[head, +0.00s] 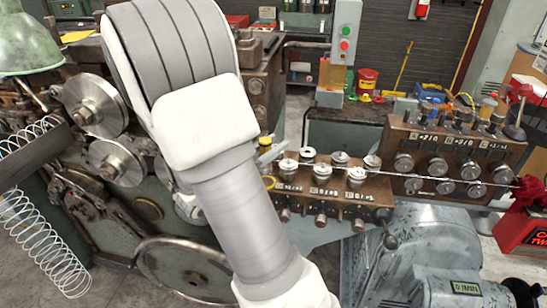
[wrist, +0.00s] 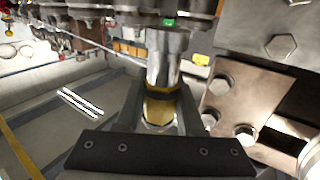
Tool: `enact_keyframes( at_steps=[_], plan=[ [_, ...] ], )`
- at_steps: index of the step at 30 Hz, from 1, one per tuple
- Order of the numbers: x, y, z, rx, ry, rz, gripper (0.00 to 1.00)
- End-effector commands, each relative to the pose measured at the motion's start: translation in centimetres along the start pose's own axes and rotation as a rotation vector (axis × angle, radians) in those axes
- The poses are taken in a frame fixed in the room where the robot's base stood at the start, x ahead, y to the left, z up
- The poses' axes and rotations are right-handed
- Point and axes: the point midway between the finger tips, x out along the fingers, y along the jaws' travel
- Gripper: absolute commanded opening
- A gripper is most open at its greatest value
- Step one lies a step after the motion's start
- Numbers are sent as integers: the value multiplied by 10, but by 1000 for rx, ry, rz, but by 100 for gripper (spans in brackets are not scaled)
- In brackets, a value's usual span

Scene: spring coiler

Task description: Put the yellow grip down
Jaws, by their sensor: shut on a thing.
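The yellow grip (wrist: 160,111) shows in the wrist view between the two grey fingers of my gripper (wrist: 163,96). A dark ring and a bright metal cylinder sit directly beyond the yellow part. My gripper is shut on the grip. In the head view my white and grey arm covers the gripper and most of the place around it. Small yellow parts (head: 265,141) show just right of my arm there, beside the brown roller block (head: 333,190); I cannot tell whether they belong to the grip.
A brown block with steel rollers and a thin wire (head: 455,158) stands at the right. A grey motor (head: 405,255) is below it. Machine wheels (head: 95,104) and a coiled spring (head: 40,245) are at the left. In the wrist view a bolted metal block (wrist: 245,85) is close at the right.

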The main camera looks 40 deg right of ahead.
Motion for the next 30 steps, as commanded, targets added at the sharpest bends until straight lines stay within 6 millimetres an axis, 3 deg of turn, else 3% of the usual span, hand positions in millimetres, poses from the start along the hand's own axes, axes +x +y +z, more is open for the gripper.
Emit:
enact_keyframes(
  at_steps=[9, 22, 23, 27, 30],
  plan=[
    [0, 0, 36, -2, 1, 1, 0],
    [0, 0, 43, 0, 1, 0, 0],
    [0, 0, 42, 0, 0, 0, 42],
    [0, 0, 41, 0, 0, 0, 67],
    [0, 0, 41, 0, 0, 0, 67]
  ],
)
